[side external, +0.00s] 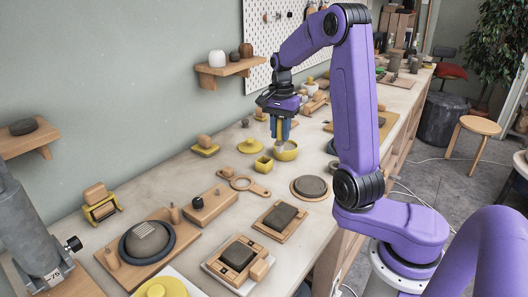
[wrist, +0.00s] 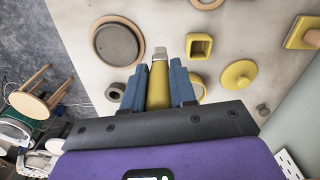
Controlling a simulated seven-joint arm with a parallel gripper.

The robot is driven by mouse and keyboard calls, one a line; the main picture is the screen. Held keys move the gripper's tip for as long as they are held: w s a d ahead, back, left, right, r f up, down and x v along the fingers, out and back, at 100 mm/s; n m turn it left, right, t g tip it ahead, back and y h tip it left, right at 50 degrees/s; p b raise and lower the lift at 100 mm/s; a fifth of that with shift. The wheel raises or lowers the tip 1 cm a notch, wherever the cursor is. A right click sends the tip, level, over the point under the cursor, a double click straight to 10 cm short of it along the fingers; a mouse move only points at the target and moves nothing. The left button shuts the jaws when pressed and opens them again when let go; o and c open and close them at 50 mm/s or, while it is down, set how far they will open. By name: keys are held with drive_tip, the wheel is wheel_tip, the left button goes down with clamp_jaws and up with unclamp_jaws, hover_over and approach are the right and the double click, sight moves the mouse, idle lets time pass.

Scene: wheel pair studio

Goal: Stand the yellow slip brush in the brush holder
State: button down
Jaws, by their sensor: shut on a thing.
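My gripper (side external: 280,133) is shut on the yellow slip brush (wrist: 159,86), whose yellow handle sits between the two blue fingers. It also shows as a thin yellow strip in the side view (side external: 279,128). The brush's pale grey end points away from the gripper, downward over the bench. A small square yellow cup with an open top (side external: 264,163) looks like the brush holder; it stands beside the brush and apart from it, and shows in the wrist view (wrist: 199,46). A yellow bowl (side external: 289,153) lies just behind or below the brush tip; the fingers partly hide it in the wrist view.
A yellow knobbed disc (side external: 249,146) and a yellow block stand (side external: 204,149) are to the left. A wooden handled ring (side external: 243,184) and a round grey-topped board (side external: 310,188) lie nearer the camera. Several boards with blocks fill the front. Bare bench shows between them.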

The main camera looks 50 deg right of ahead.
drive_tip(key=shift+w+d+f, duration=0.5)
drive_tip(key=shift+w+f, duration=0.8)
drive_tip(key=shift+f, duration=0.45)
drive_tip(key=shift+w+d+f, duration=0.45)
drive_tip(key=shift+w+f, duration=0.9)
drive_tip(key=shift+f, duration=0.4)
drive_tip(key=shift+w+d+f, duration=0.5)
drive_tip(key=shift+w+f, duration=0.8)
drive_tip(key=shift+f, duration=0.45)
drive_tip(key=shift+f, duration=0.1)
drive_tip(key=c, duration=0.9)
unclamp_jaws()
